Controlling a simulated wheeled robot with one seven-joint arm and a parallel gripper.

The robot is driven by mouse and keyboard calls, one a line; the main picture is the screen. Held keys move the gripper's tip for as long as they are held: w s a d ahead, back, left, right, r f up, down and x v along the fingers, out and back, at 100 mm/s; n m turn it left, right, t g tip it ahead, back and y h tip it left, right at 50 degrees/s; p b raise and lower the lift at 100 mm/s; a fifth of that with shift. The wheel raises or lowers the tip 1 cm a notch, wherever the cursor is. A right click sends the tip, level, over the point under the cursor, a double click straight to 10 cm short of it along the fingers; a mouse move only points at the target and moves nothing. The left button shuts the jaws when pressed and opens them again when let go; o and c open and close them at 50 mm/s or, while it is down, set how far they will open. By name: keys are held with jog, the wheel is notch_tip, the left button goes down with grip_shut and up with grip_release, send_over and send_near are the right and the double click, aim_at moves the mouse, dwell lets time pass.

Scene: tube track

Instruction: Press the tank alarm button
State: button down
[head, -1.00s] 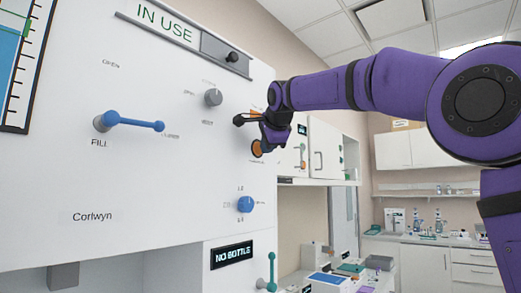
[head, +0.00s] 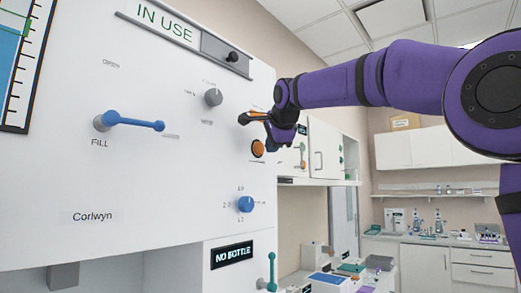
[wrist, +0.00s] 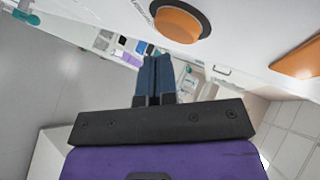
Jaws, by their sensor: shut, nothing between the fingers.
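A round orange button (head: 258,148) with a dark collar sits on the right part of the white panel; I take it for the tank alarm button, but its label is not readable. In the wrist view the orange button (wrist: 178,25) stands out from the panel at the top, beyond the fingertips.
The white panel (head: 60,180) also carries a blue FILL lever (head: 135,122), a grey knob (head: 213,97), a blue knob (head: 245,204) and an IN USE slider (head: 232,57). An orange plate (wrist: 300,58) lies near the button. A NO BOTTLE display (head: 232,254) is below.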

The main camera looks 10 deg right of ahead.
jog(key=shift+s+d, duration=0.75)
jog(key=shift+s, duration=0.25)
jog(key=shift+s+d, duration=0.75)
jog(key=shift+s, duration=0.25)
jog(key=s+d+f+n+g, duration=0.2)
jog(key=s+f+n, duration=0.6)
jog(key=s+f, duration=0.9)
jog(key=s+d+f+n+g, duration=0.3)
jog(key=s+f+n, duration=0.5)
jog(key=s+f, duration=0.9)
jog(key=shift+s+d+f+g, duration=0.2)
jog(key=shift+s+f+g, duration=0.3)
jog(key=shift+s, duration=0.4)
jog(key=shift+r, duration=0.1)
